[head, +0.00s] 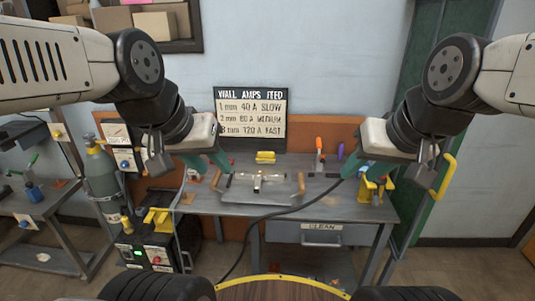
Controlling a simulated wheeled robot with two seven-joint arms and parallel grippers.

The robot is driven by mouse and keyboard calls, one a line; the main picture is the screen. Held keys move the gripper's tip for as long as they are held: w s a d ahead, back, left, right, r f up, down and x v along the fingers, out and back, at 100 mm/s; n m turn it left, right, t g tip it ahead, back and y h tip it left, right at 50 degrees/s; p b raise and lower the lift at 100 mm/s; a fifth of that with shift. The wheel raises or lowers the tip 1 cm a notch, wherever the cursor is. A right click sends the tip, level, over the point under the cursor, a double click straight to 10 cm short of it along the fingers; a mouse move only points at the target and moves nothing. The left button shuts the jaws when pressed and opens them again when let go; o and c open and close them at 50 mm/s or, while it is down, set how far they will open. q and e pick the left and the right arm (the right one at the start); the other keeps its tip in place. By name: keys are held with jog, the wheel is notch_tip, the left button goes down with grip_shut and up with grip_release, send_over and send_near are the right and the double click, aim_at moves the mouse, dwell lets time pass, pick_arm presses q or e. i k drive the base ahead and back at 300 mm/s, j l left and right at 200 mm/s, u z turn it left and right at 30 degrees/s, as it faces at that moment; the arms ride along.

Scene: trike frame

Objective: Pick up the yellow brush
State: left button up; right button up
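A small yellow block-shaped thing (265,157), which looks like the yellow brush, lies at the back middle of the grey workbench (330,211), below the sign. Its bristles are too small to make out. My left gripper (207,166) has its teal fingers spread and is empty, in the picture left of the brush and apart from it. My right gripper (368,172) also has spread teal fingers with nothing seen between them, right of the brush and apart from it.
A metal frame of tubes (258,183) sits on a plate mid-bench, in front of the brush. An orange-handled tool (319,153) stands at the back right. Yellow clamp-like parts (375,188) are at the right end. A dark cable (300,208) crosses the bench. A gas cylinder (102,175) stands left.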

aim_at(262, 157)
jog(key=i+j+z, duration=0.85)
jog(key=i, duration=0.1)
